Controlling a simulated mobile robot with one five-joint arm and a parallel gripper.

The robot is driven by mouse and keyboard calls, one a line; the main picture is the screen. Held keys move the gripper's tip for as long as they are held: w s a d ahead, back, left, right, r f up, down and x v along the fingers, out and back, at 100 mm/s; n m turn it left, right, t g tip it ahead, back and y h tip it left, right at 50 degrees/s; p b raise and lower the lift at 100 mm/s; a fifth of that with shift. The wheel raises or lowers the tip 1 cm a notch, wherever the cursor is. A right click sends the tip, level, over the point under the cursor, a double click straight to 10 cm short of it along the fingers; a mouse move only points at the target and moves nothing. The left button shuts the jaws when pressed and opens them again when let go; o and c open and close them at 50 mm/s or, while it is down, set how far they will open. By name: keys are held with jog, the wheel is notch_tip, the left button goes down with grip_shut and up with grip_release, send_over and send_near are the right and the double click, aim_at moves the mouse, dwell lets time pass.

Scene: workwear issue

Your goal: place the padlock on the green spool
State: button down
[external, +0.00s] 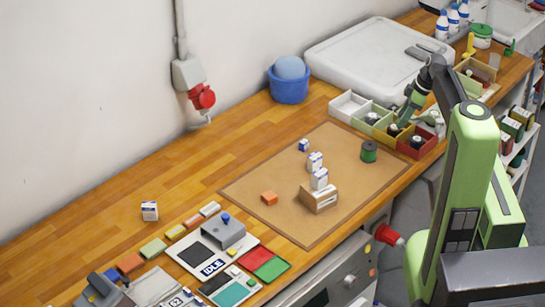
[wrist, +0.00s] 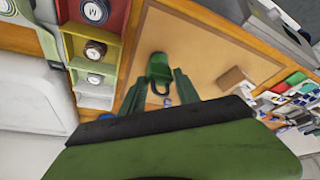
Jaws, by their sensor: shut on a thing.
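The green spool (external: 369,151) stands upright on the tan mat, near the mat's right corner and beside the red bin. My gripper (external: 403,115) is above the row of bins, up and to the right of the spool in the external view. In the wrist view my gripper (wrist: 160,77) is shut on the padlock (wrist: 158,66), a green body with a dark shackle towards my palm. The padlock is apart from the spool in height. I cannot make the padlock out in the external view, nor the spool clearly in the wrist view, where the padlock seems to cover it.
The red bin (external: 430,146) ends a row of bins with round-lidded items. A cardboard box (external: 319,198) with white boxes and an orange block (external: 269,198) are on the mat (external: 260,176). A blue tub (external: 289,88) stands at the wall. Bare mat lies left of the spool.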

jog(key=w+a+f+b, duration=0.1)
jog(key=a+f, duration=0.1)
jog(key=a, duration=0.1)
jog(key=w+a+f+b, duration=0.1)
jog(key=a+f+b, duration=0.1)
jog(key=a, duration=0.1)
jog(key=w+a+f+b, duration=0.1)
jog(key=a+f+b, duration=0.1)
jog(key=a, duration=0.1)
jog(key=shift+w+a+f, duration=0.1)
jog(key=shift+a, duration=0.25)
notch_tip(320, 180, down, 4)
jog(key=b, duration=0.4)
jog(key=shift+f, duration=0.2)
jog(key=shift+r, duration=0.25)
jog(key=shift+f, duration=0.2)
jog(key=c, duration=0.9)
grip_release()
jog(key=shift+r, duration=0.1)
